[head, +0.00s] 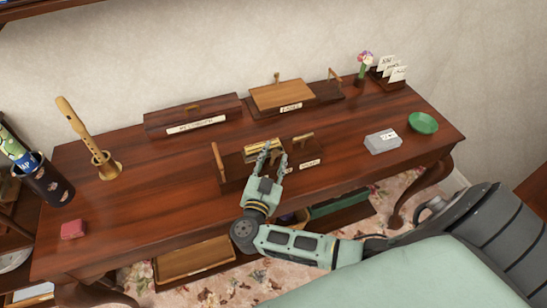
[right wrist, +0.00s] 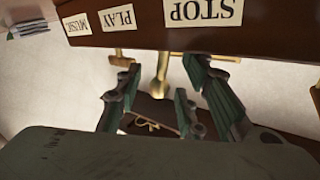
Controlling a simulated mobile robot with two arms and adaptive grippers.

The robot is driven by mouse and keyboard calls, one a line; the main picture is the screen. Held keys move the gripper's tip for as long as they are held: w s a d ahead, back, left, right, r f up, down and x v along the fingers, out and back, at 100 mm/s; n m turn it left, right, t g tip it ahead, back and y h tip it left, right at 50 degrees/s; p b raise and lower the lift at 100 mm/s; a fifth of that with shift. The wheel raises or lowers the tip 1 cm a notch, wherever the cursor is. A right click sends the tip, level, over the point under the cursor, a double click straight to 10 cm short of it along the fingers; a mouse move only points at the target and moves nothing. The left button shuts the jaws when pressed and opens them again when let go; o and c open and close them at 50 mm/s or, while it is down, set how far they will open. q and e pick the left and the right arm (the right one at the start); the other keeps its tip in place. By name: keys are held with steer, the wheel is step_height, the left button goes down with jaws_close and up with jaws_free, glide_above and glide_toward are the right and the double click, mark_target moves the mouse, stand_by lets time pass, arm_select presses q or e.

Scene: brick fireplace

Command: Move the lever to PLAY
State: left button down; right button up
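The dark wooden music box (head: 233,172) sits near the middle of the table, with a brass cylinder (head: 262,147) on it and a small label at its front. In the right wrist view its panel (right wrist: 150,40) appears upside down with the labels STOP (right wrist: 204,11), PLAY (right wrist: 117,20) and MUSIC (right wrist: 77,25). A brass lever (right wrist: 161,73) stands between the fingers, below the gap between STOP and PLAY. My right gripper (head: 273,165) is open at the box's front; its fingers (right wrist: 155,95) are on either side of the lever, with contact unclear. My left gripper is out of view.
The table (head: 350,180) also holds a recorder on a stand (head: 78,130), a dark cup (head: 48,182), a red block (head: 73,229), a grey box (head: 383,141) and a green dish (head: 423,122). Wooden boxes (head: 195,117) line the back.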

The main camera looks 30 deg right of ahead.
steer(key=shift+a, duration=0.1)
jaws_close()
steer(key=p, duration=0.3)
steer(key=shift+s+d+r+m+p, duration=0.1)
steer(key=shift+d+r+m+p, duration=0.1)
steer(key=shift+r+m+p, duration=0.15)
steer(key=shift+f+g+y+p, duration=0.15)
steer(key=shift+g+y+p, duration=0.15)
steer(key=shift+p, duration=0.05)
steer(key=shift+d+f+m, duration=0.1)
steer(key=shift+f+m, duration=0.1)
steer(key=shift+m, duration=0.15)
